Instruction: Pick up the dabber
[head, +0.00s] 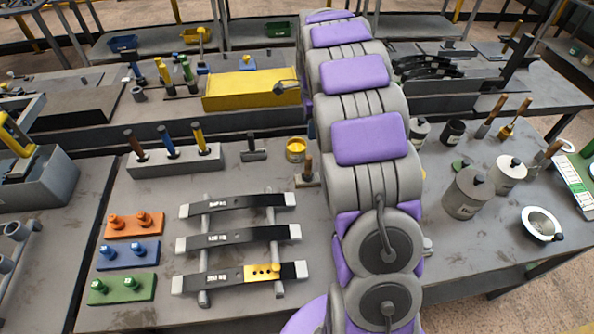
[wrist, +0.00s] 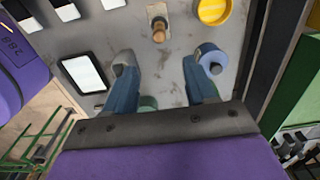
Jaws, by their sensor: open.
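In the wrist view, my gripper (wrist: 166,66) is open, with its two blue fingers spread above a grey worn surface and nothing held between the tips. A small upright piece with a rounded wooden knob (wrist: 158,31), possibly the dabber, stands ahead of the fingertips, apart from them. In the head view, several wooden-handled tools stand on the right table, including a dark-ended one (head: 491,117); I cannot tell for sure which is the dabber. My gripper does not show in the head view, where my arm covers the middle.
In the wrist view, a yellow round container (wrist: 212,11) lies beyond the right finger, and a blue ring (wrist: 207,54) is close to its tip. A white panel (wrist: 83,72) lies left. In the head view, grey canisters (head: 467,190) crowd the right table; black spring bars (head: 238,238) lie left.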

